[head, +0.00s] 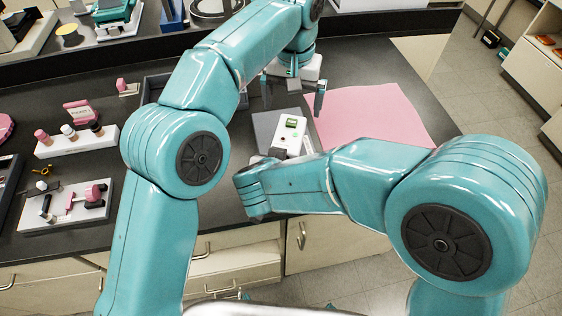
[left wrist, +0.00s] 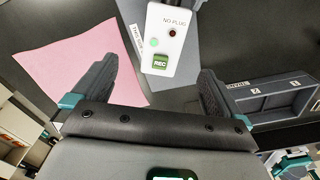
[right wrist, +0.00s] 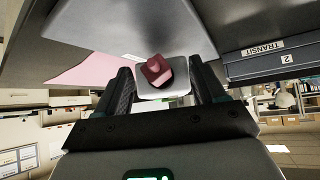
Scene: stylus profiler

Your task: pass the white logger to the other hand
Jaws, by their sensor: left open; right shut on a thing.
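The white logger (head: 291,138) is a white box with a green display, a dark socket and the text NO-PLUG. The left wrist view shows its face (left wrist: 168,40). My right gripper (right wrist: 165,88) is shut on the logger, whose white end (right wrist: 180,94) with a dark red block shows between the fingers. In the head view my right arm hides most of that grip. My left gripper (head: 294,98) is open and empty, just beyond the logger. In the left wrist view its fingers (left wrist: 158,88) stand apart, with the logger ahead between them and not touching.
A pink sheet (head: 375,115) lies on the dark bench right of the logger, beside a grey pad (head: 264,122). A grey tray marked TRANSIT (left wrist: 270,98) stands nearby.

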